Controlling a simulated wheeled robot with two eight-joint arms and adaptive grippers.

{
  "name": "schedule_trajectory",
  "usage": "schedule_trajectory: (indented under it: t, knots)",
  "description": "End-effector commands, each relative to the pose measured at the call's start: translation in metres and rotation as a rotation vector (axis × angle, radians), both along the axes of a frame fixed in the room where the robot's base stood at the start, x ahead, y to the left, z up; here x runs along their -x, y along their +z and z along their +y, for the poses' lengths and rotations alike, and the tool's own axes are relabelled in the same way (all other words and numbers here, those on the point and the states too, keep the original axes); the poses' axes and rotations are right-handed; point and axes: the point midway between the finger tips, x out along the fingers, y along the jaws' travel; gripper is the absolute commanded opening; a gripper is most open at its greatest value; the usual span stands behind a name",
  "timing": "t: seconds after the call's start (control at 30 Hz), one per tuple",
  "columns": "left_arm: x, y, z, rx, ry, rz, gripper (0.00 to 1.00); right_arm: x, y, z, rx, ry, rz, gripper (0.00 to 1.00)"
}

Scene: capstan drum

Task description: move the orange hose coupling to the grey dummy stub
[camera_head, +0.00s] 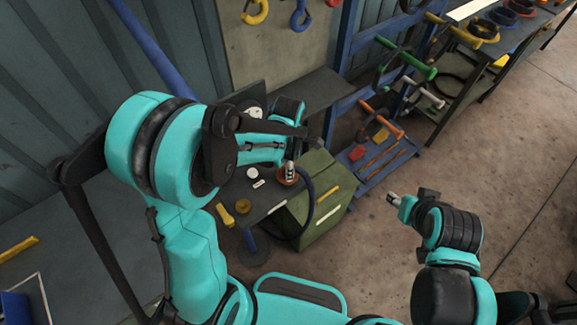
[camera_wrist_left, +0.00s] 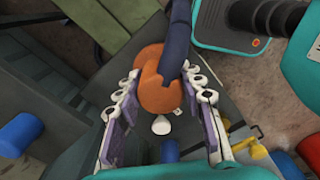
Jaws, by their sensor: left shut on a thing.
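The orange hose coupling (camera_head: 281,177) is at the dark bench top in the head view, with a dark blue hose (camera_head: 309,200) curving from it down beside the green box. My left gripper (camera_head: 290,172) is shut on the coupling. In the left wrist view the coupling (camera_wrist_left: 158,80) sits between the fingertips of my left gripper (camera_wrist_left: 163,95), and the hose (camera_wrist_left: 178,38) rises from it. I cannot tell whether the coupling touches anything beneath. I cannot make out the grey dummy stub for certain. My right gripper (camera_head: 394,199) is out over the floor at the right, apart from the bench; its finger opening is unclear.
The dark bench (camera_head: 262,200) carries a white disc (camera_head: 252,172) and yellow parts (camera_head: 243,206). A green box (camera_head: 318,205) stands close by on the right. A blue rack (camera_head: 378,158) with tools is behind it. The floor at the right is clear.

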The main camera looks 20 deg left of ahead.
Motion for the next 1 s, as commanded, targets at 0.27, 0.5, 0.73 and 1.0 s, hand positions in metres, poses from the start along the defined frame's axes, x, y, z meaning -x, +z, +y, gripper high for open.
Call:
schedule_trajectory:
  t: [0.27,0.5,0.73,1.0]
  knots:
    - [-0.0001,-0.0023,0.0,0.0,0.0,0.0,0.01,0.0,-0.0021,0.0,0.0,0.0,0.0,0.45]
    - [-0.0001,-0.0029,-0.0001,0.0,0.0,0.0,0.01,0.0,-0.0027,0.0,0.0,0.0,0.0,0.45]
    - [-0.0001,-0.0083,0.0,0.0,0.0,0.0,0.01,-0.0001,-0.0082,0.0,0.0,0.0,0.0,0.45]
    - [-0.0001,-0.0097,-0.0001,0.0,0.0,0.0,0.62,0.0,-0.0096,0.0,0.0,0.0,0.0,0.45]
